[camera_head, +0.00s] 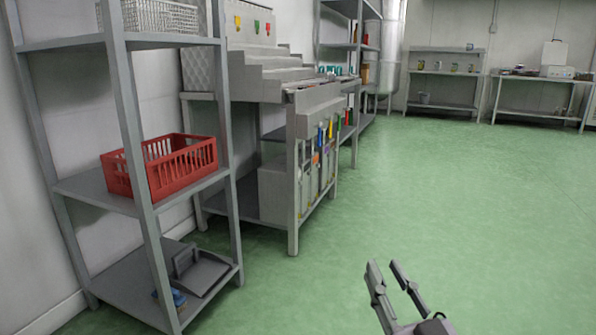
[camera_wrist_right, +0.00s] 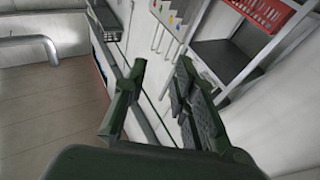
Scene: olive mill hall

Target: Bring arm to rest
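My right gripper (camera_head: 386,280) is at the lower right of the head view, above the green floor. Its two fingers stand apart with nothing between them. In the right wrist view the gripper (camera_wrist_right: 160,85) also shows open and empty, with a gap between its dark green fingers. It touches nothing that I can see. My left gripper is in neither view.
A grey shelf rack (camera_head: 190,192) with a red crate (camera_head: 178,173) stands at the left. A stepped grey bench (camera_head: 300,97) stands beyond it. Tables (camera_head: 540,80) line the far wall. The green floor (camera_head: 450,200) in the middle and right is clear.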

